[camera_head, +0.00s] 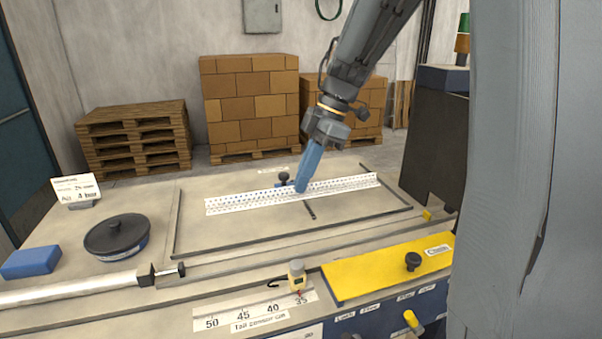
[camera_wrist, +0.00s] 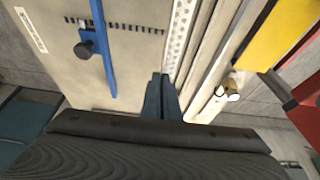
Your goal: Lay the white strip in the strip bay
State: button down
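The long white strip (camera_head: 245,201) with dark holes lies lengthwise across the framed panel of the bench. It also shows in the wrist view (camera_wrist: 181,35), running up from beside my fingertips. My gripper (camera_head: 300,187) points down at the middle of the strip, and its blue fingers cover a short part of it. In the wrist view the fingers of my gripper (camera_wrist: 160,77) are close together at the strip's left edge. I cannot tell whether they pinch the strip or only stand beside it. The strip bay's edges are not clear under the strip.
A dark rail (camera_head: 290,236) borders the panel in front. A yellow plate (camera_head: 385,268) with a black knob is at front right. A black round lidded item (camera_head: 117,236) and a blue block (camera_head: 31,262) are at left. A blue bar (camera_wrist: 103,50) with a knob stands near the strip.

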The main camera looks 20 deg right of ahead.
aim_at(306, 192)
jog(key=shift+f+b, duration=1.75)
jog(key=shift+f, duration=1)
jog(key=shift+f+p, duration=0.1)
jog(key=shift+p, duration=2.05)
jog(key=shift+f, duration=0.65)
dwell(0.9)
jog(key=c, duration=2.5)
grip_release()
jog(key=o, duration=0.5)
jog(key=shift+r, duration=3)
